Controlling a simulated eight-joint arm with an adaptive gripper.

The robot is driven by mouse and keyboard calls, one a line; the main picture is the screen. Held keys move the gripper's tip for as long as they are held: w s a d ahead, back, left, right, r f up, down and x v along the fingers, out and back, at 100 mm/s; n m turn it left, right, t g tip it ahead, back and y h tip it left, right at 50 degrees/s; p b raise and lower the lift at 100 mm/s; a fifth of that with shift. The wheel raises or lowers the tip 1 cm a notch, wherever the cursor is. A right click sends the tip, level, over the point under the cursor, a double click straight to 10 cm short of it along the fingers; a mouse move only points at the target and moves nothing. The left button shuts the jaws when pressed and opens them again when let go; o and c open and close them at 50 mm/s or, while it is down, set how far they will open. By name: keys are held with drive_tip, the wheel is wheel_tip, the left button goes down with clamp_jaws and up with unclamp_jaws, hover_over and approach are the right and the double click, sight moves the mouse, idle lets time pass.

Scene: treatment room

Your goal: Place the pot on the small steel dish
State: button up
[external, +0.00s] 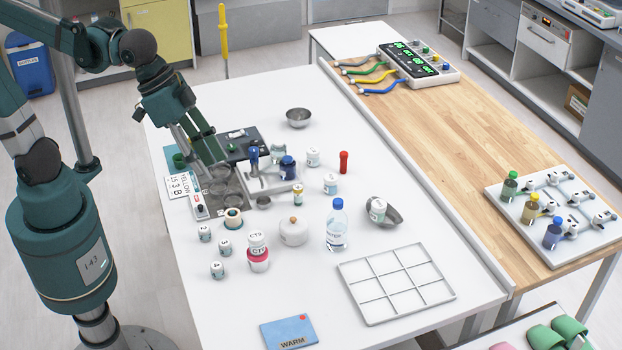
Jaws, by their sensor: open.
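A rounded white pot (294,233) with a brown knob on its lid stands upright on the white table, near the middle. A small round steel dish (298,118) sits at the table's back and looks empty. My gripper (212,158) is open at the left, over the dark mat area, pointing down. It is apart from the pot and the small dish. The gripper partly hides the items beneath it, and whether its fingertips touch anything there is unclear.
A white grid rack (396,283) and blue WARM card (289,332) lie in front.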

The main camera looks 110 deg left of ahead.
drive_tip(key=s+d+f+m+t, duration=0.1)
drive_tip(key=s+d+f+m, duration=0.1)
drive_tip(key=s+d, duration=0.2)
drive_tip(key=s+d+f+m+t, duration=0.1)
drive_tip(key=s+d+f, duration=0.2)
drive_tip(key=s, duration=0.6)
drive_tip(key=shift+s+d+f+m+h, duration=0.2)
drive_tip(key=shift+d+f+m+h, duration=0.05)
drive_tip(key=shift+d+m+h, duration=0.15)
wheel_tip(320, 180, down, 6)
drive_tip(key=b, duration=0.6)
drive_tip(key=shift+o, duration=0.7)
drive_tip(key=shift+r, duration=0.1)
idle(0.8)
